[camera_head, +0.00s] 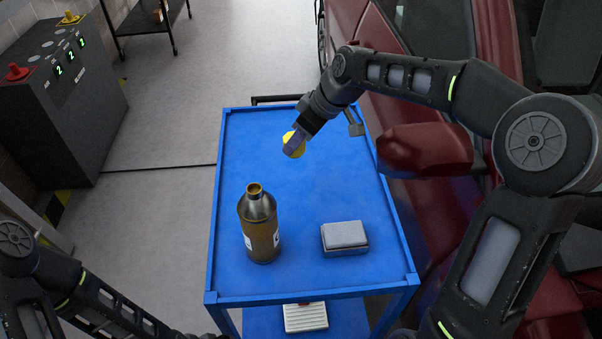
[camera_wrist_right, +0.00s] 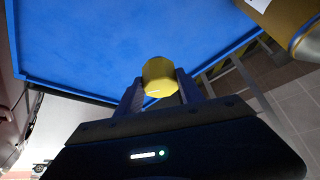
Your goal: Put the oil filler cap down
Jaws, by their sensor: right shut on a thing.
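The yellow oil filler cap (camera_head: 289,138) is held at the tip of my right gripper (camera_head: 295,145), over the far part of the blue cart top (camera_head: 250,155). In the right wrist view the cap (camera_wrist_right: 159,76) sits between the two fingers of my right gripper (camera_wrist_right: 160,92), which is shut on it. The cap appears to be above the cart surface; the exact height is hard to tell. My left arm shows at the lower left, but its gripper is not in view.
An open-necked oil bottle (camera_head: 259,225) stands upright on the cart, left of a grey box-like block (camera_head: 344,237). A red car (camera_head: 425,150) stands close along the cart's right side. A control cabinet (camera_head: 62,110) is at the left. The cart's middle is clear.

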